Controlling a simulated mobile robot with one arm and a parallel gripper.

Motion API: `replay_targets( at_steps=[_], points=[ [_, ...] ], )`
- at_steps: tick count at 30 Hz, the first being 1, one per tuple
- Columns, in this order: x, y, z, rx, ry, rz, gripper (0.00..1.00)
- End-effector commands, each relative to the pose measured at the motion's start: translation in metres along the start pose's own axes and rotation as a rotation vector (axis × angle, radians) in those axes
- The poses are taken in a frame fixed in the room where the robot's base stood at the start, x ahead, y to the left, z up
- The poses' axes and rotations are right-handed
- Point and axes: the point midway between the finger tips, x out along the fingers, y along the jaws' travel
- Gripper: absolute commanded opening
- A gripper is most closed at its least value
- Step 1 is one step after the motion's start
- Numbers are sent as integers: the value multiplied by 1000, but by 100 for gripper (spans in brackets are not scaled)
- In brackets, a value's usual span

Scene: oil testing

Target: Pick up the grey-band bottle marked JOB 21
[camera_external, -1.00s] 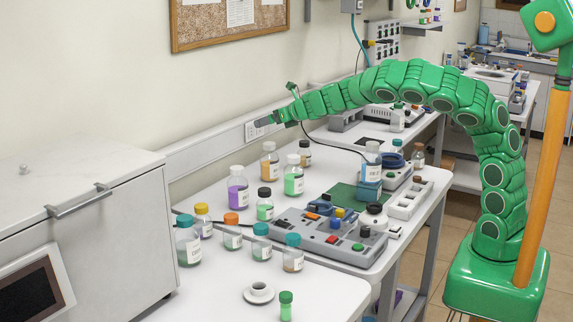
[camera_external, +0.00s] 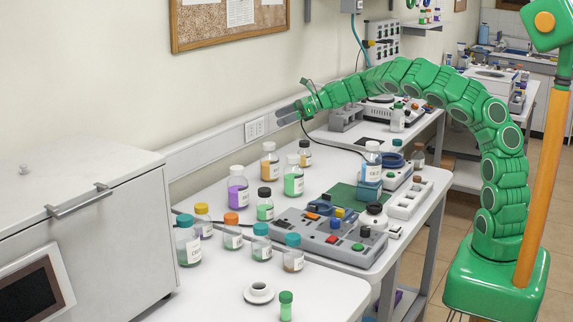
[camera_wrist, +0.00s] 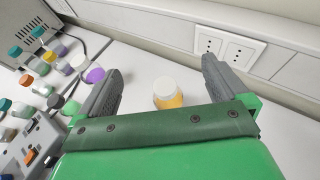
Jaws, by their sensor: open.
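My gripper (camera_external: 282,116) is open and empty, above the back of the table near the wall. In the wrist view its two grey fingers (camera_wrist: 165,68) stand wide apart. A bottle with a white cap and orange contents (camera_wrist: 170,101) shows between them, below and apart from them. A like bottle (camera_external: 270,166) stands in the back row in the external view. Beside it are a bottle with a white cap and green contents (camera_external: 294,183) and a dark-capped one (camera_external: 305,157). The labels are too small to read, and I cannot tell which bottle has a grey band or JOB 21.
Several other capped bottles stand close together at the front left, including a teal-capped one (camera_external: 188,249). A grey control panel (camera_external: 321,246) lies right of them. A wall socket (camera_external: 255,129) is close to the gripper.

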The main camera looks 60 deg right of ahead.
Motion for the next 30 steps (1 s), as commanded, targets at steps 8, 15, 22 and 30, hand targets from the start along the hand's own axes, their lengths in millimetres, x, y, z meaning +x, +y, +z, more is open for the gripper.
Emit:
replay_targets(
  at_steps=[8, 15, 22, 30],
  points=[
    [-15, -3, -8, -28, -4, 63, 100],
    [-1, -1, -43, -27, -3, 71, 100],
    [15, -2, -81, -27, -3, 69, 100],
    [34, -2, -126, -29, -3, 68, 100]
  ],
)
